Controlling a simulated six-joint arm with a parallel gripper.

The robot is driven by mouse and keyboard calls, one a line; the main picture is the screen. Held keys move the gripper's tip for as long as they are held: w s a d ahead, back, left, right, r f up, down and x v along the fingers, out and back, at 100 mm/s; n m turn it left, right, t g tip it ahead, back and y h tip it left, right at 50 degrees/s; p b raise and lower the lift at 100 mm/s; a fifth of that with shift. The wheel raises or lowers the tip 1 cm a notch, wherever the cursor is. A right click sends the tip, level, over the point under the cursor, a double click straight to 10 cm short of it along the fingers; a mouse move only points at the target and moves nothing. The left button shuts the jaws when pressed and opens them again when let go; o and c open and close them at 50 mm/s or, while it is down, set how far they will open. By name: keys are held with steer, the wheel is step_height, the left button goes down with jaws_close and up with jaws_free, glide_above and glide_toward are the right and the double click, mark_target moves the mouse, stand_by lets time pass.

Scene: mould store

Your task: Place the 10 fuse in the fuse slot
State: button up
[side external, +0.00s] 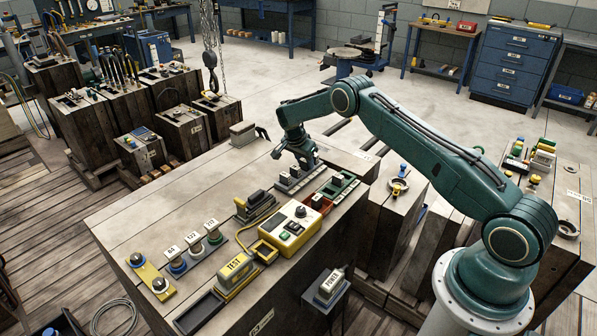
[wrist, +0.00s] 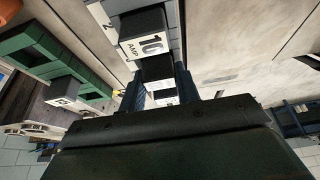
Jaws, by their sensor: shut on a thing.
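My gripper (side external: 303,165) points down at the grey fuse rack (side external: 284,190) on the wooden bench. In the wrist view its fingers (wrist: 159,85) are shut on a black fuse (wrist: 158,68) with a white top, whose marking I cannot read. A fuse marked 10 AMP (wrist: 143,45) stands in front of the held one, clear of the fingers. I cannot tell whether the held fuse is still seated in the rack. A yellow-rimmed opening (side external: 264,251) lies beside the yellow device (side external: 290,228); I cannot tell whether it is the fuse slot.
A green rack (side external: 345,191) with fuses stands right of the grey rack; it also shows in the wrist view (wrist: 35,45). An orange-brown tray (side external: 320,207), a black-topped holder (side external: 257,206), a yellow TEST block (side external: 236,272) and several tagged posts (side external: 195,247) stand nearer.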

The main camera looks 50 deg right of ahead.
stand_by(0.4)
steer(key=o, duration=1.1)
steer(key=shift+c, duration=0.2)
steer(key=shift+r, duration=3.7)
